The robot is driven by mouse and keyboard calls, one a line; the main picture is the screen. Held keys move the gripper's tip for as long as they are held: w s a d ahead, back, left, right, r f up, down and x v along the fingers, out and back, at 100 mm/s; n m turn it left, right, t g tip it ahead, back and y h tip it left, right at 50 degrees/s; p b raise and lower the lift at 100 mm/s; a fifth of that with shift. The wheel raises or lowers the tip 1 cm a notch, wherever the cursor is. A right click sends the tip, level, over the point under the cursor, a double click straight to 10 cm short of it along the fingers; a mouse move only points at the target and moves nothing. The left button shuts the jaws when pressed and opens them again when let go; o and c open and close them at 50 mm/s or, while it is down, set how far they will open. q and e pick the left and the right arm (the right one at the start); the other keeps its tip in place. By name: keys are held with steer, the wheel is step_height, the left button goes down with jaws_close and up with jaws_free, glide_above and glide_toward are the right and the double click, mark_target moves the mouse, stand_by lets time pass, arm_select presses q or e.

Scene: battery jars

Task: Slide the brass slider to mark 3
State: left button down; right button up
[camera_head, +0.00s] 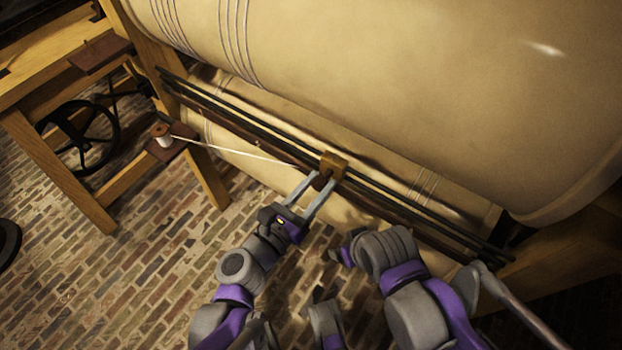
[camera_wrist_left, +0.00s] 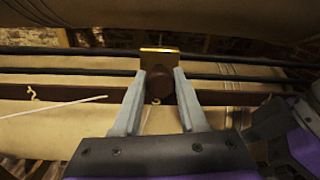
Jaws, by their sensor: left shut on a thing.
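The brass slider (camera_head: 333,165) sits on two dark parallel rails (camera_head: 255,136) in front of a large cream cylinder. My left gripper (camera_head: 325,181) has its two pale fingers on either side of a dark red-brown knob under the slider. In the left wrist view the slider (camera_wrist_left: 159,60) shows its bright top edge, and the left gripper (camera_wrist_left: 158,80) is shut on its knob (camera_wrist_left: 158,82). I cannot make out a numbered mark 3 in either view. My right gripper is not clearly seen; only parts of my right arm show at the lower right.
A white thread (camera_head: 235,150) runs from a spool (camera_head: 163,137) at the left toward the slider. A large cream cylinder (camera_head: 400,80) with bands of wound thread fills the space above the rails. A wooden frame with a black wheel (camera_head: 78,137) stands at left, on a brick floor.

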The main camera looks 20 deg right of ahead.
arm_select(q)
steer(key=shift+c, duration=2.3)
jaws_free()
steer(key=p+v, duration=0.1)
steer(key=v, duration=0.9)
steer(key=shift+s+a, duration=0.25)
steer(key=shift+a, duration=0.05)
steer(key=shift+f, duration=0.1)
